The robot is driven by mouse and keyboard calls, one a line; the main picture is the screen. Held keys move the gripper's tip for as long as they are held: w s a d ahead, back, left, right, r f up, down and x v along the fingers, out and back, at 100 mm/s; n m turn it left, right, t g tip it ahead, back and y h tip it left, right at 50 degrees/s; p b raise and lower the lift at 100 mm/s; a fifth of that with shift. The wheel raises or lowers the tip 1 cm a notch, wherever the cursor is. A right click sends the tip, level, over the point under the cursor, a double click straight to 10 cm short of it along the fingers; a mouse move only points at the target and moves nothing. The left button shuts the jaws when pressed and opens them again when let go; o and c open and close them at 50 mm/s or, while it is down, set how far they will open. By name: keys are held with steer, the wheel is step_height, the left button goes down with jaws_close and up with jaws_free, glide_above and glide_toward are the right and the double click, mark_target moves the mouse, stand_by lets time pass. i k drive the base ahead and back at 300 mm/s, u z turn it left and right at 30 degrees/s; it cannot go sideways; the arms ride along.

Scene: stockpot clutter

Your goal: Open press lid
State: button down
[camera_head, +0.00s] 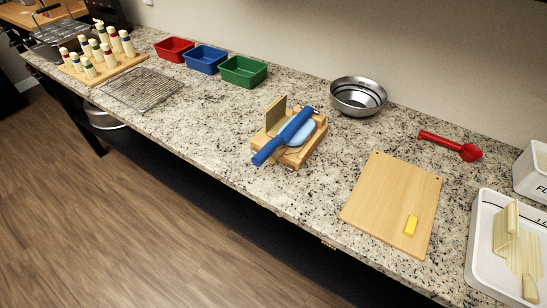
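The press (291,140) stands on the counter in the middle of the camera_head view. It has a light wooden base, an upright tan board (275,115) at its left and a thick blue bar (285,136) lying diagonally across it. The bar's near end sticks out past the base toward the front edge. A pale blue round piece (301,133) shows partly behind the bar. I cannot tell clearly which part is the lid or how far it is open. My gripper is not in view.
A steel bowl (358,96) stands behind the press to the right. A red scoop (450,145), a white tray (480,255) and green bin (243,71) are farther off.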

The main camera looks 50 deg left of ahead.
mark_target(300, 126)
steer(key=u, duration=1.8)
steer(key=k, duration=0.25)
steer(key=z, duration=0.1)
